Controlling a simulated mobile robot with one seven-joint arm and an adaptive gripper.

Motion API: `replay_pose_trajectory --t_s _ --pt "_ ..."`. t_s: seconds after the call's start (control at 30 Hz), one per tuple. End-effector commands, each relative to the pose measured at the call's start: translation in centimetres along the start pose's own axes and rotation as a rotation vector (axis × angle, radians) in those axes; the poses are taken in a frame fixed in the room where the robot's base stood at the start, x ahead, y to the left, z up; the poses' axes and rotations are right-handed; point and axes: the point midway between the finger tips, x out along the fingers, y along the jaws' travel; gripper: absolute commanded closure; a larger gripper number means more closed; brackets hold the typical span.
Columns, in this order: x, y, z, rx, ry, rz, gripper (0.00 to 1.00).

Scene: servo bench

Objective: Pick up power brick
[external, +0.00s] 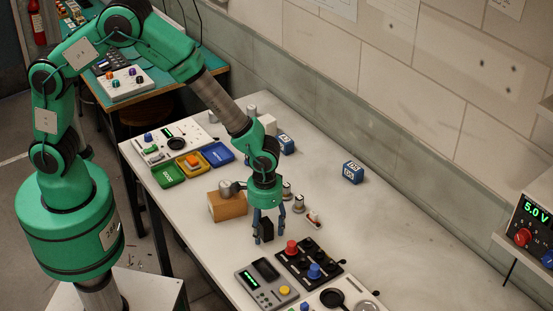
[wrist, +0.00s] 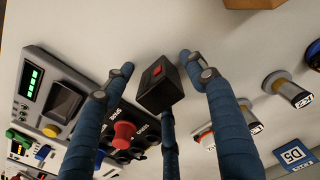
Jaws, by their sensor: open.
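The power brick appears to be a small black box with a red patch on top; in the wrist view the black box (wrist: 160,88) sits between my spread blue fingers. In the external view the black box (external: 266,230) is at the bench's middle, directly below my wrist. My gripper (external: 269,226) is open, its fingers reaching down around the box. In the wrist view my gripper (wrist: 157,63) has a fingertip on each side of the box, with gaps visible, and a third finger below it. I cannot tell whether that third finger touches it.
A wooden block (external: 227,206) stands close on the left. A black panel with red and blue knobs (external: 308,263) and a grey meter (external: 266,285) lie just in front. Small cylinders (external: 298,204) stand on the right. The bench's right side (external: 400,230) is largely clear.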

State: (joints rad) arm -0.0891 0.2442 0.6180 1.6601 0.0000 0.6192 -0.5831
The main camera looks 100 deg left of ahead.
Motion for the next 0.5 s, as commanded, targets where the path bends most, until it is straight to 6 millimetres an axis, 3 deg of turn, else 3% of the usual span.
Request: replay_pose_trajectory --t_s 0.07,0.3,0.5 --pt "-0.01 0.00 0.00 0.000 0.000 0.000 0.48" --pt "-0.01 0.00 0.00 0.000 0.000 0.000 0.96" --pt "-0.03 0.01 -0.02 0.000 0.000 0.000 0.98"
